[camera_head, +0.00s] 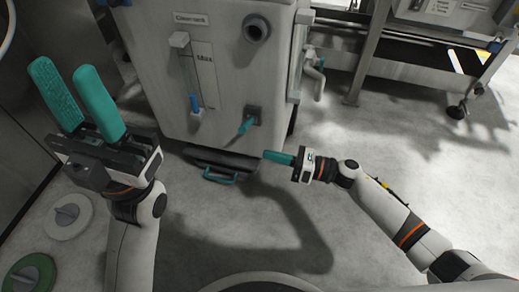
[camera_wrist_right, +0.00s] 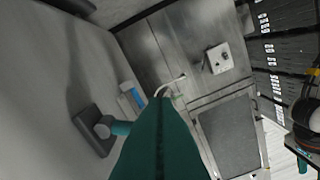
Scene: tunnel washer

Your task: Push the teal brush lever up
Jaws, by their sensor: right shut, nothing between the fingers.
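The teal brush lever (camera_head: 246,125) sticks out of a dark mount (camera_head: 253,112) on the front of the pale machine, angled down and to the left in the head view. In the right wrist view the lever (camera_wrist_right: 121,128) shows beside my fingers, which may cover its end. My right gripper (camera_head: 268,155) is shut and empty, its teal fingers together, below and right of the lever in the head view. The closed fingers also show in the right wrist view (camera_wrist_right: 158,108). I cannot tell if they touch the lever. My left gripper (camera_head: 65,72) is open and empty, fingers pointing up.
The machine front (camera_head: 185,75) also has a gauge with a blue piece (camera_head: 194,103) and a dark round port (camera_head: 256,28). A metal frame (camera_head: 370,50) stands at right. The floor between is clear.

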